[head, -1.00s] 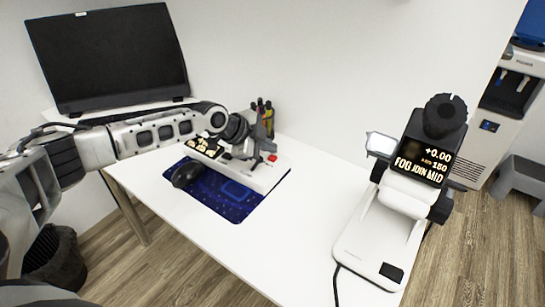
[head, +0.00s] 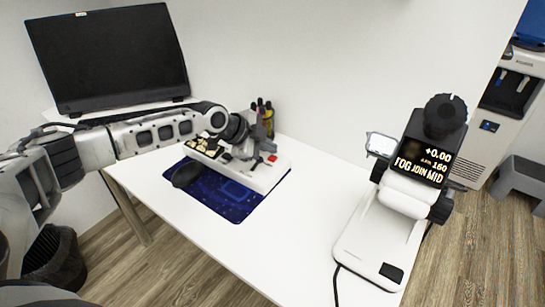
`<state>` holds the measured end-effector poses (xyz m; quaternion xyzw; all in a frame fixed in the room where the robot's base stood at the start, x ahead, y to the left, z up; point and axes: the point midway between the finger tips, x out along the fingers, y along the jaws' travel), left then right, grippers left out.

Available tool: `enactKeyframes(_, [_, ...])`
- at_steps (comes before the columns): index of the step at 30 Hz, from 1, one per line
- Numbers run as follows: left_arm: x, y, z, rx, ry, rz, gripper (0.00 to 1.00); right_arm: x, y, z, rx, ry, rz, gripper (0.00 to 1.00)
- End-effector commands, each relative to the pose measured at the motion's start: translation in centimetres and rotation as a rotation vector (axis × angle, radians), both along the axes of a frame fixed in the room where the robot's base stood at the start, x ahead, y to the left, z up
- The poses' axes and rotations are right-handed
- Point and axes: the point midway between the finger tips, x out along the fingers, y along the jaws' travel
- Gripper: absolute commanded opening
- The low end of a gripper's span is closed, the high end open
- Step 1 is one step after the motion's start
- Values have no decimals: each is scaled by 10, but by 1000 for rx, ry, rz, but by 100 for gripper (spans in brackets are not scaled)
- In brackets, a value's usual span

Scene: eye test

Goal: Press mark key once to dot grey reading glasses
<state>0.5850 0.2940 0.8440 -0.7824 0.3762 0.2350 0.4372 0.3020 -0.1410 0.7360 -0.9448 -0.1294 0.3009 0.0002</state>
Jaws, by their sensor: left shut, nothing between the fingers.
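My left gripper (head: 243,151) is shut and empty. It is low over a white key panel (head: 262,176) at the back of the desk, and its wrist hides part of the panel. A red key (head: 272,158) shows at the panel's right end, and dark keys with yellowish marks (head: 205,147) show at its left. I cannot read which is the mark key, or tell if the fingertips touch one. A white lens-testing instrument (head: 383,228) stands at right; its screen (head: 425,162) reads "+0.00", "150" and "FOG JOIN MID". I cannot make out grey reading glasses. My right gripper is not in view.
A blue patterned mat (head: 235,205) lies before the panel with a dark rounded object (head: 187,175) on it. A large black monitor (head: 110,55) is at back left. The white desk (head: 280,235) is clear in the middle.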

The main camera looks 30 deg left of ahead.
Motion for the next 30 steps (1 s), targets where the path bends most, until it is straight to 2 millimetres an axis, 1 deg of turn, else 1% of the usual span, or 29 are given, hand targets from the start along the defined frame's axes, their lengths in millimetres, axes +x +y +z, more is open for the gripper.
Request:
enactKeyframes(11, [0, 0, 0, 0, 0, 0, 0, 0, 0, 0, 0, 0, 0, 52])
enactKeyframes(19, [0, 0, -10, 0, 1, -1, 0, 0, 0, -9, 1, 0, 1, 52])
enactKeyframes(30, [0, 0, -9, 0, 0, 0, 0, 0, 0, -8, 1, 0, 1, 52])
